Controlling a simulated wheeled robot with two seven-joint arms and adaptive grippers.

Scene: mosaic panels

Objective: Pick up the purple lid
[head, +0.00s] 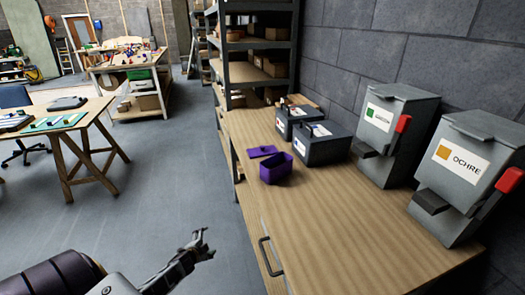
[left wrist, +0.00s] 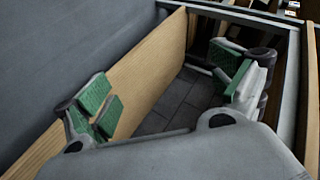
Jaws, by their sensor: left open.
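The purple lid (head: 262,151) lies flat on the wooden workbench (head: 330,225), near its left edge in the head view. An open purple box (head: 276,170) stands just in front of it. My left gripper (head: 205,243) is at the lower left of the head view, over the floor beside the bench and well short of the lid. The left wrist view shows this gripper (left wrist: 168,88) with its green-padded fingers wide apart and nothing between them. Neither lid nor purple box can be made out there. My right gripper is not in view.
Two grey boxes (head: 325,147) with dark lids stand behind the purple box. Grey dispensers, one labelled OCHRE (head: 465,170), line the wall on the right. A shelf rack (head: 252,60) rises behind. The bench front has a handle (head: 270,257). The bench's near middle is clear.

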